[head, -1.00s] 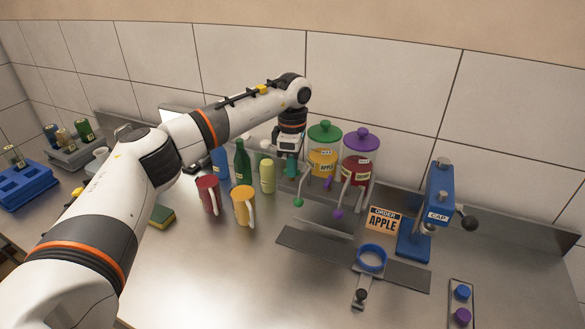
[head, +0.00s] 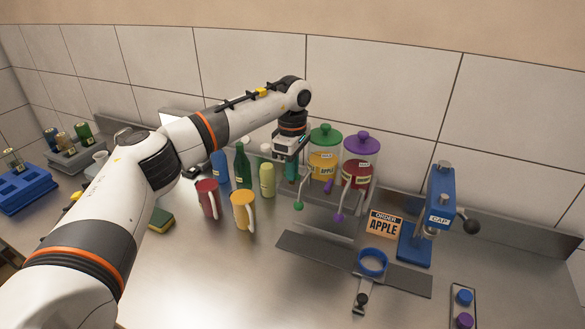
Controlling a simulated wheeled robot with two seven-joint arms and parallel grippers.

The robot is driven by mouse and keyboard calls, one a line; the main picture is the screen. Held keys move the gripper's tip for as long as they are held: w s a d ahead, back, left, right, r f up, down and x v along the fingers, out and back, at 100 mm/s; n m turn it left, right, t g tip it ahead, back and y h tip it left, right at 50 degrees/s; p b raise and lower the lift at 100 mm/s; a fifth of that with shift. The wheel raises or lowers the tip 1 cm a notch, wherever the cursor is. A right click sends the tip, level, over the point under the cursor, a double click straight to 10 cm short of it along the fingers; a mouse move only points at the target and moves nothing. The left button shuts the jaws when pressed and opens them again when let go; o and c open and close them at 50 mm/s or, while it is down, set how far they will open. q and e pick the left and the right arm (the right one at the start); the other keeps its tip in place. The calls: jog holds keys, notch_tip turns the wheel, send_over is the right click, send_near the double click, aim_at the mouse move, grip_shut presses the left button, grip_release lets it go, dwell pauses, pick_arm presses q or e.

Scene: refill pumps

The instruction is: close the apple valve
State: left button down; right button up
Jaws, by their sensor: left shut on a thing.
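The apple dispenser (head: 323,166) has a green lid, yellow-orange contents and an APPLE label. It stands at the back, next to a dispenser (head: 357,172) with a purple lid and red contents. A thin spout with a green ball tip (head: 298,206) hangs in front of the apple dispenser. My left gripper (head: 291,172) points down at the left front of the apple dispenser. It is shut on what appears to be the apple valve's handle, mostly hidden by the fingers. The exact valve angle cannot be told. My right gripper is not in view.
A red mug (head: 208,198), a yellow mug (head: 243,210) and several bottles stand left of the dispensers. An APPLE order card (head: 384,224), a blue capping press (head: 414,243) and a blue ring holder (head: 372,263) are to the right. The front middle counter is clear.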

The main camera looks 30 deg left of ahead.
pick_arm(q)
jog(key=c, duration=1.5)
grip_release()
jog(key=shift+a+r, duration=0.1)
jog(key=shift+r, duration=0.1)
jog(key=shift+o, duration=0.2)
jog(key=shift+f, duration=0.1)
notch_tip(320, 180, up, 12)
jog(key=b, duration=0.3)
